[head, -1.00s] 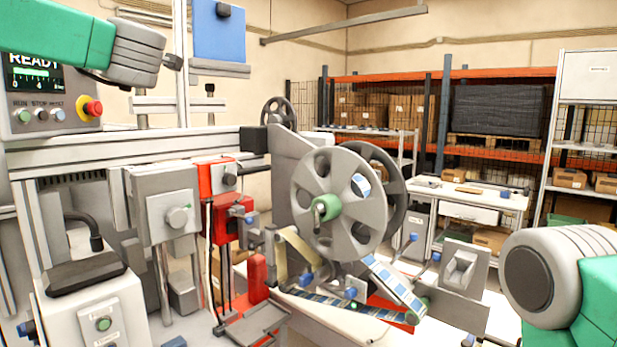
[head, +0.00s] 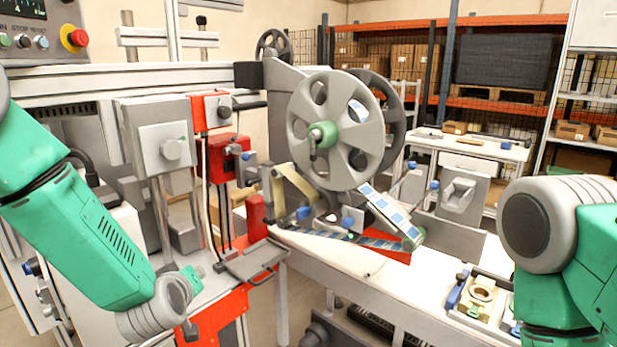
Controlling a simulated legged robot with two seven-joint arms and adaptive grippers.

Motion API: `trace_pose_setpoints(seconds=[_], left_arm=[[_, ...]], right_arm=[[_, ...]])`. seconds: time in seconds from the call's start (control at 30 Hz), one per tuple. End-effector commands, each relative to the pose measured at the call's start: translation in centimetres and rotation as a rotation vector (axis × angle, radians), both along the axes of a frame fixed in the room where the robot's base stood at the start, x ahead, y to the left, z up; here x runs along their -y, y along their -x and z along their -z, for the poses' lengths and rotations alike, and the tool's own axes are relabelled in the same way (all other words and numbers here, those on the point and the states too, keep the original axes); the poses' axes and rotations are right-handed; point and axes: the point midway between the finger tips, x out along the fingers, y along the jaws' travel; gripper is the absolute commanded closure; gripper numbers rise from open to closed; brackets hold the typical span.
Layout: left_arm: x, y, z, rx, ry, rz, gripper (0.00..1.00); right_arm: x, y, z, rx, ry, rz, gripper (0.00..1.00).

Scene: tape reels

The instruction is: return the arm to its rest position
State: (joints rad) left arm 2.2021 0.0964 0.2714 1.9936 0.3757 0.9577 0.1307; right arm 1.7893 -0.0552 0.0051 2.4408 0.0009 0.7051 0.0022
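My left arm comes in from the left as a green link ending in a grey joint low in the head view, in front of the machine's lower left part. No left gripper fingers can be made out there. My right arm shows as a grey joint and green link at the lower right edge; its gripper is out of the frame. A large grey spoked reel (head: 338,105) with a green hub (head: 323,134) stands upright on the machine. A strip with blue labels (head: 392,212) runs below it.
A control box with a red button (head: 73,38) is at the upper left. A white bench (head: 370,278) lies in front, with a small fixture (head: 477,296) near my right arm. A side table (head: 470,146) and orange shelving (head: 500,105) stand behind. Brown floor shows low in the middle.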

Motion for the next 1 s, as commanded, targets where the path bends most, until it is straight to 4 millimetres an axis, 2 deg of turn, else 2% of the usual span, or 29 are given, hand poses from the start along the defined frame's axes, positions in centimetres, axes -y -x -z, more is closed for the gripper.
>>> trace_pose_setpoints(seconds=[0.03, 0.17, 0.2, 0.27, 0.3, 0.43, 0.5, 0.6, 0.7, 0.83, 1.0], left_arm=[[0.1, 2.4, 4.1, -0.080, -0.035, 0.042, 1.00], [-0.1, 8.7, 11.9, -0.270, -0.105, 0.153, 1.00], [-0.3, 10.8, 14.1, -0.329, -0.125, 0.189, 1.00], [-0.6, 14.3, 17.2, -0.421, -0.154, 0.242, 1.00], [-0.8, 16.8, 19.1, -0.482, -0.169, 0.277, 1.00], [-1.8, 25.2, 24.2, -0.684, -0.215, 0.398, 1.00], [-2.3, 29.5, 26.0, -0.786, -0.234, 0.457, 1.00], [-2.9, 34.7, 27.5, -0.907, -0.253, 0.527, 1.00], [-3.4, 38.2, 28.1, -0.989, -0.262, 0.576, 1.00], [-3.6, 40.3, 28.3, -1.039, -0.267, 0.606, 1.00], [-3.8, 40.5, 28.3, -1.044, -0.266, 0.611, 1.00]], right_arm=[[0.0, 0.0, 0.7, 0.000, 0.000, 0.001, 0.60], [0.1, 0.0, 1.7, 0.000, 0.001, 0.001, 0.60], [0.1, 0.0, 2.0, 0.000, 0.001, 0.001, 0.60], [0.0, 0.0, 2.4, 0.000, 0.001, 0.001, 0.60], [0.1, 0.0, 2.7, 0.000, 0.001, 0.001, 0.60], [0.1, 0.0, 3.7, 0.000, 0.000, 0.001, 0.60], [0.0, 0.0, 4.2, 0.000, 0.000, 0.001, 0.60], [0.0, 0.0, 4.7, 0.000, 0.000, 0.000, 0.60], [0.0, 0.0, 5.0, 0.000, 0.000, 0.000, 0.60], [0.0, 0.0, 5.1, 0.000, 0.000, 0.001, 0.60], [0.1, 0.0, 5.1, 0.000, 0.000, 0.001, 0.60]])
